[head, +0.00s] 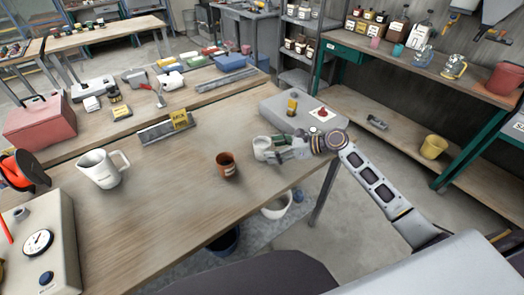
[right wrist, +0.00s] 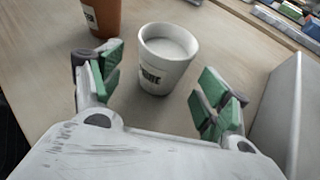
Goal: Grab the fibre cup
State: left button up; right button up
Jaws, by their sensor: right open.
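A white cup (head: 261,147) with pale contents and a dark printed label stands upright on the wooden workbench (head: 190,215). In the right wrist view the white cup (right wrist: 165,62) sits ahead of the gap between my fingers; the lettering is only partly readable. My right gripper (head: 278,153) is open, low over the bench on the cup's right side, with green finger pads on either side of the gap in the wrist view. I cannot tell whether a pad touches the cup. My left gripper is not in view.
A brown cup (head: 227,165) stands just left of the white cup. A grey box (head: 298,108) lies behind my right gripper. A white pitcher (head: 101,169) and a gauge box (head: 40,245) are at the left. The bench's front middle is clear.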

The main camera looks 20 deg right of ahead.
aim_at(261, 148)
jog(key=shift+w+a, duration=0.1)
jog(key=shift+a, duration=0.1)
jog(key=shift+f, duration=0.1)
jog(key=shift+x, duration=2.65)
jog(key=shift+c, duration=0.4)
jog(key=c, duration=1.1)
jog(key=shift+r, duration=0.45)
jog(key=shift+r+p, duration=0.45)
jog(key=shift+r, duration=4.15)
